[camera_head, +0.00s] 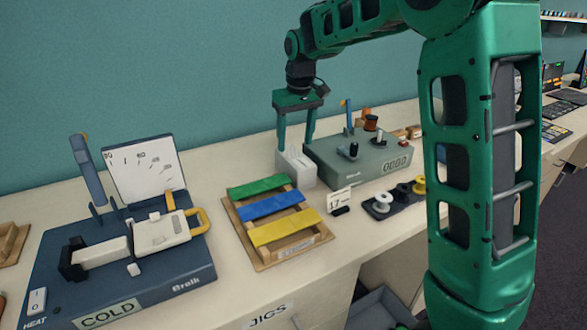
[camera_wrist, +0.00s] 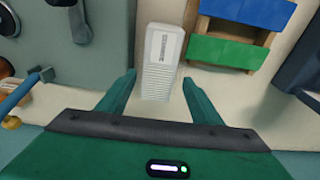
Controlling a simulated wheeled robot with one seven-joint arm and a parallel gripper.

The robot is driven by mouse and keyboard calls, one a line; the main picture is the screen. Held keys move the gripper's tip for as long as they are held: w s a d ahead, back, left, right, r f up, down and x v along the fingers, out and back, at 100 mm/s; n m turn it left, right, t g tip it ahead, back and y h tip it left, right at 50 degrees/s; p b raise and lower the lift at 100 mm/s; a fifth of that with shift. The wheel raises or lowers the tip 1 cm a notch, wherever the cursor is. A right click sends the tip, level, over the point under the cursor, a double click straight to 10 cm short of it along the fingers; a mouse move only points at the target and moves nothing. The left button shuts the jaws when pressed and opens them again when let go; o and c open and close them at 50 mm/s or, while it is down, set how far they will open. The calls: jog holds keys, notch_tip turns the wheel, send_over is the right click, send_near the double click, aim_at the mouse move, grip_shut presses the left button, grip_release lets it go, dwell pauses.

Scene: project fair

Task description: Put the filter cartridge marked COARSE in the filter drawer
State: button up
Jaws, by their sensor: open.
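My gripper (camera_head: 296,146) is open and points down at the back of the table, at a pale ribbed block (camera_head: 298,170). In the wrist view, the near end of this block (camera_wrist: 163,60) shows between the fingertips of my gripper (camera_wrist: 159,79); neither finger is clearly touching it. The block has a dark label strip too small to read, so I cannot tell whether it is the COARSE cartridge. I cannot pick out a filter drawer for certain.
A grey-green machine (camera_head: 365,160) stands close right of the block. A wooden rack (camera_head: 262,262) with green, blue and yellow slats is in front left. A blue machine (camera_head: 190,277) marked COLD stands at left. Spools (camera_head: 383,203) sit at front right.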

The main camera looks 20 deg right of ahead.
aim_at(295, 156)
jog(key=shift+w+f, duration=0.2)
jog(key=shift+f, duration=1.7)
jog(key=shift+w+f, duration=0.2)
jog(key=shift+f, duration=1.65)
jog(key=c, duration=1)
jog(key=shift+r, duration=0.1)
